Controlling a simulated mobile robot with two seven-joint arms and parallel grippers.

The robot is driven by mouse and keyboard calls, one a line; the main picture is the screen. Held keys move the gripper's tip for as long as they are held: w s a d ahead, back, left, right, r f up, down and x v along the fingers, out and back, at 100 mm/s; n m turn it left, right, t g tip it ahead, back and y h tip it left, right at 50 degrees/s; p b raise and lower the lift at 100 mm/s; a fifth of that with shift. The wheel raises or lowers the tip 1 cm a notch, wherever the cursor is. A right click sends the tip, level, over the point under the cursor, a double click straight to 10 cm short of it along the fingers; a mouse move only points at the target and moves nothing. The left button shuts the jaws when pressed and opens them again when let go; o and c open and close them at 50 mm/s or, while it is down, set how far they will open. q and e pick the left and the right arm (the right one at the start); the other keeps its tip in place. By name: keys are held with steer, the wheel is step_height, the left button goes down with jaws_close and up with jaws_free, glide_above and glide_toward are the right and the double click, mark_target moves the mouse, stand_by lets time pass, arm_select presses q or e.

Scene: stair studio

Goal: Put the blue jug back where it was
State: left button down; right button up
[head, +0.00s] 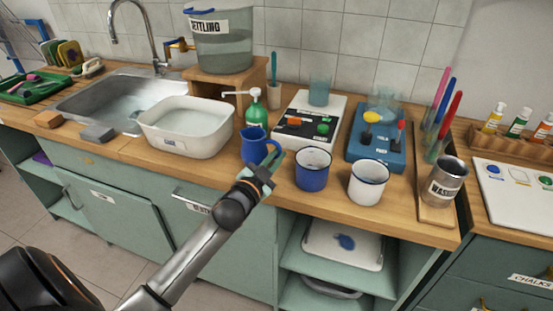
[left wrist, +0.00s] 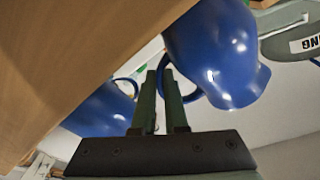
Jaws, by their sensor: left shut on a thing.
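The blue jug (head: 254,146) is at the front of the wooden counter, right of the white basin. My left gripper (head: 268,164) is shut on the jug's handle, on its right side. In the left wrist view the jug (left wrist: 214,52) is close beside the fingers (left wrist: 165,88), with its handle loop at them. The jug looks about upright in the head view. I cannot tell whether its base touches the counter. My right gripper is not in view.
A blue mug (head: 312,170) and a white mug (head: 368,183) stand right of the jug. The white basin (head: 186,127) is left, a green pump bottle (head: 257,115) behind. A white scale (head: 310,121) and a blue device (head: 379,138) stand further back. The counter's front edge is close.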

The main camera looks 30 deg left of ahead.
arm_select(q)
steer(key=shift+f, duration=0.15)
steer(key=shift+f, duration=0.15)
steer(key=c, duration=1)
jaws_free()
steer(key=shift+o, duration=0.2)
